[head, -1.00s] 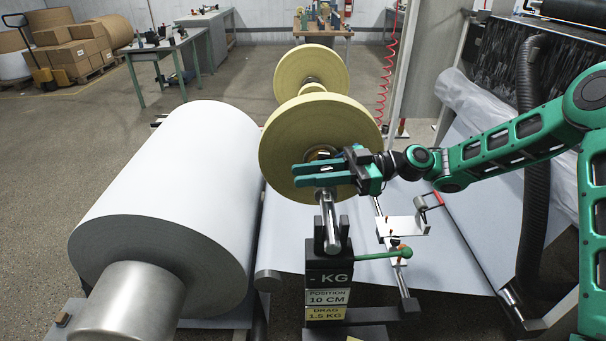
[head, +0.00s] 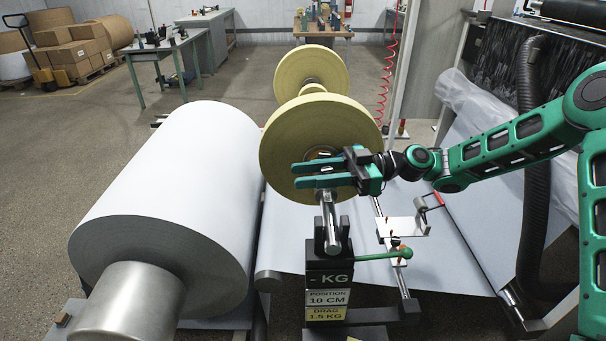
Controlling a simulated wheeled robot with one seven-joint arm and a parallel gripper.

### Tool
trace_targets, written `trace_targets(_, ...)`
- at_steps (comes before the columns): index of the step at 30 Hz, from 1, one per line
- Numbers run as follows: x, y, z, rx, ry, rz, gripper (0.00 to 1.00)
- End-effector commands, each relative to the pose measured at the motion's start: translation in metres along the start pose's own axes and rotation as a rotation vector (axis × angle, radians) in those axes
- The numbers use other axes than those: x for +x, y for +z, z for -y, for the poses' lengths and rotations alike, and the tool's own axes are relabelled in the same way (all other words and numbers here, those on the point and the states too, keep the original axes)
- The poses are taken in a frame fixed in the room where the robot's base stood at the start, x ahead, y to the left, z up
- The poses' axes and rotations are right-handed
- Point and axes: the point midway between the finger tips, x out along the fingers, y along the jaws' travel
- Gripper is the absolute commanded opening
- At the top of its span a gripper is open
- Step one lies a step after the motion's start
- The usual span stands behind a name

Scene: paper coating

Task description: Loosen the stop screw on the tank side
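My gripper (head: 295,175) reaches in from the right, in front of the near yellow roll (head: 285,140). Its two green fingers point left, one above the other, with a visible gap between them. The tips stand in front of the roll's near face, just below its hub (head: 322,153). I cannot tell whether they touch anything. A metal shaft (head: 330,225) comes from the roll toward me and rests on a black stand. I cannot make out a stop screw; the gripper partly hides the hub area. A far yellow roll (head: 313,62) sits behind on the same line.
A large white paper roll (head: 175,190) lies to the left, close to the yellow roll. The black stand (head: 330,262) carries weight and drag labels. A green-handled lever (head: 380,256) and a small bracket (head: 403,228) lie right of it. A black hose (head: 530,150) hangs at right.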

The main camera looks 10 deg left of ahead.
Motion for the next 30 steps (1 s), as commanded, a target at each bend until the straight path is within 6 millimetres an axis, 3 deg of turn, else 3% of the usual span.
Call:
trace_targets(5, -0.014, 0.001, -0.001, 0.002, 0.004, 0.001, 0.32)
trace_targets(18, -0.09, 0.001, 0.001, 0.001, 0.003, -0.002, 0.32)
trace_targets(24, -0.105, 0.001, 0.002, 0.001, 0.001, -0.002, 0.32)
trace_targets(30, -0.107, 0.001, 0.002, 0.001, 0.0, -0.001, 0.32)
